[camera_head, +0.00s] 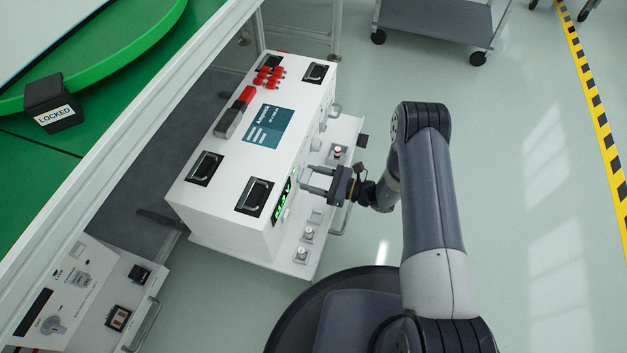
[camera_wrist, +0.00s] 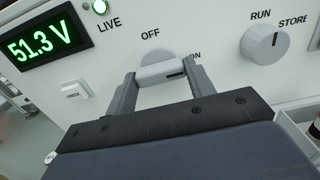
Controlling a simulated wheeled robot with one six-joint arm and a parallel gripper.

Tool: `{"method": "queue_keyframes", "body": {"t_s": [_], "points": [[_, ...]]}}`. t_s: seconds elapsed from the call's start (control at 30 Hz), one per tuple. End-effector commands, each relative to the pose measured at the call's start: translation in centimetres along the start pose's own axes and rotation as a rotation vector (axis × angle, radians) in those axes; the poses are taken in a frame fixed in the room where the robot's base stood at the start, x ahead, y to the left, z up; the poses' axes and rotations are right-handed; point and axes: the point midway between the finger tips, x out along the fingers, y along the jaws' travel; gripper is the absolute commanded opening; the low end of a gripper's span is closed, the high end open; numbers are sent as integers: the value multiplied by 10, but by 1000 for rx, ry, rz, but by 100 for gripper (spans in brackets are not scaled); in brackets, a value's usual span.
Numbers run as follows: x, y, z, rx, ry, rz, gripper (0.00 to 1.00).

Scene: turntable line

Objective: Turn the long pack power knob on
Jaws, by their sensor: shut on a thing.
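The long pack (camera_head: 210,185) is a white box whose front faces my arm. In the wrist view its power knob (camera_wrist: 158,57) is a pale round knob between the labels OFF and ON. My gripper (camera_head: 304,180) is at this face; in the wrist view its two fingers (camera_wrist: 162,74) are shut on the knob's grip, one on each side. The dark pointer line on the knob points right, toward ON. The green display (camera_wrist: 45,43) reads 51.3 V. The knob is hard to make out in the head view.
A RUN/STORE knob (camera_wrist: 266,43) sits right of the power knob, and a white button (camera_wrist: 75,91) lies left below the display. A green turntable (camera_head: 150,45) with a black LOCKED block (camera_head: 52,100) is at upper left. A grey cart (camera_head: 440,20) stands at the back.

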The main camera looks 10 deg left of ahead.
Motion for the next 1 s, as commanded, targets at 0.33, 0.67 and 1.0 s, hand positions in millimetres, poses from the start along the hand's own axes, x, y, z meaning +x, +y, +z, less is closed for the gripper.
{"method": "queue_keyframes", "body": {"t_s": [0.33,0.67,1.0], "points": [[0,0,-1,43,2,0,28],[0,0,0,40,1,0,71],[-5,0,1,39,1,-2,73]]}}
